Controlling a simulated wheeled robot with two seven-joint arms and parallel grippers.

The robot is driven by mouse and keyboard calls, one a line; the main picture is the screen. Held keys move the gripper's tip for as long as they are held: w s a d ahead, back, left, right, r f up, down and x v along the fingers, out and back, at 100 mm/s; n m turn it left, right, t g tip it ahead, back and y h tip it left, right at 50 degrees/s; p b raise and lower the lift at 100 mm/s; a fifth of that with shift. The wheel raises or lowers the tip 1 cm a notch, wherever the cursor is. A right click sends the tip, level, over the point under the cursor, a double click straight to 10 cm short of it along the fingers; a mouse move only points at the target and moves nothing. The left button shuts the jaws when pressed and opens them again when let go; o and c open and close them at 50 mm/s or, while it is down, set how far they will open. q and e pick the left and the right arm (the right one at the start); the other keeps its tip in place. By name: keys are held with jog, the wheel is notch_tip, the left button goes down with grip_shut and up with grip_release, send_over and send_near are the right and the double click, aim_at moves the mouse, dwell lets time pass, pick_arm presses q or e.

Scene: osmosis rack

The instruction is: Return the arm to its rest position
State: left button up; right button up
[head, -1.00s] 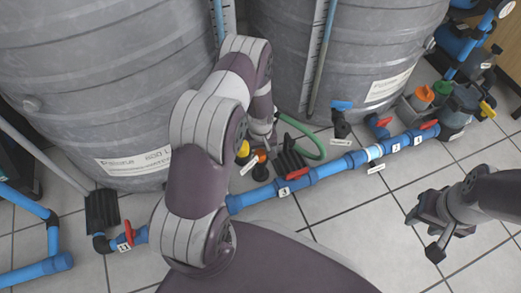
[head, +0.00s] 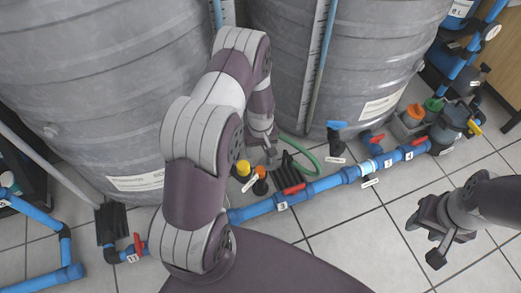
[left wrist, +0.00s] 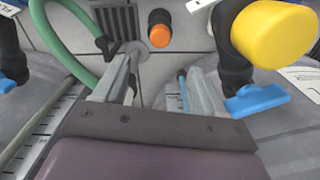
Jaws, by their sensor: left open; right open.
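My left arm (head: 200,140) reaches forward over the floor toward the two grey tanks. Its gripper (head: 268,155) hangs low between the tanks, partly hidden behind the wrist in the head view. In the left wrist view the two fingers (left wrist: 160,85) are spread apart with nothing between them. A yellow knob (left wrist: 272,33) and a blue valve handle (left wrist: 257,102) are right of the fingers; an orange cap (left wrist: 159,36) is beyond them. My right gripper (head: 428,232) is open and empty above the tiled floor at right.
A blue pipe (head: 325,183) with red valve handles (head: 293,189) runs along the tank bases. A green hose (head: 305,158) curves beside it. Grey tanks (head: 90,90) stand close behind. Tiled floor (head: 340,230) is clear between the pipe and my body.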

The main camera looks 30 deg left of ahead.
dwell(0.5)
pick_arm(q)
jog(key=s+d+r+m+p, duration=0.1)
jog(key=d+r+m+p, duration=0.1)
jog(key=r, duration=0.7)
jog(key=s+d+r+m+p, duration=0.1)
jog(key=s+d+r+p, duration=0.15)
jog(key=r, duration=0.55)
jog(key=s+d+r+m+t+p, duration=0.1)
jog(key=s+d+r+m+p, duration=0.25)
jog(key=r, duration=0.55)
jog(key=s+r+m+p, duration=0.2)
jog(key=s+r+p, duration=0.2)
jog(key=s+r, duration=0.4)
notch_tip(320, 180, up, 34)
jog(key=w+p, duration=0.1)
jog(key=p, duration=3.3)
jog(key=shift+w+r+n, duration=0.25)
jog(key=shift+n, duration=0.1)
